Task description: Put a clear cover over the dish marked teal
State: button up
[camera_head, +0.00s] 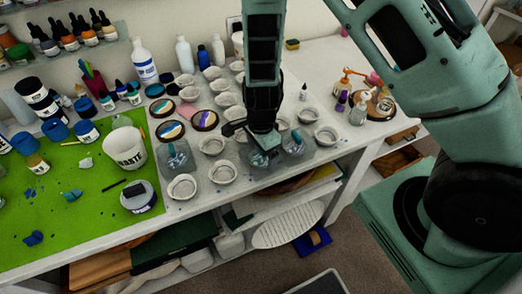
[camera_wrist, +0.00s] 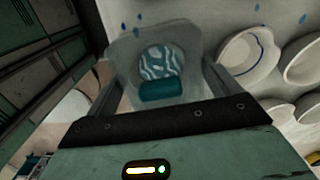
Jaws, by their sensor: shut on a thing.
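Through the cover I see a round patch of teal and white swirls (camera_wrist: 163,62), which looks like a dish's contents. Whether the cover touches the table is hidden. Two other clear covers stand at the left (camera_head: 176,160) and right (camera_head: 294,145).
White dishes (camera_head: 182,187) stand in rows on the table, close around my gripper. Round swirled pieces (camera_head: 170,130) lie behind. Pump bottles (camera_head: 358,112) stand at the right.

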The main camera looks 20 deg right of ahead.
jog(key=o, duration=0.7)
jog(key=shift+o, duration=0.2)
notch_tip(320, 180, up, 17)
jog(key=shift+r+p, duration=0.2)
jog(key=shift+p, duration=0.1)
jog(key=s+a+r+n+b, duration=0.1)
jog(key=s+a+n+b, duration=0.2)
jog(key=s+n, duration=0.7)
jog(key=s+a+r+n+b, duration=0.1)
jog(key=s+a+n+b, duration=0.1)
jog(key=s+n, duration=0.8)
jog(key=a+n, duration=0.1)
jog(key=n, duration=0.3)
jog(key=shift+a+y+b, duration=0.15)
jog(key=shift+y+b, duration=0.15)
jog(key=shift+b, duration=0.1)
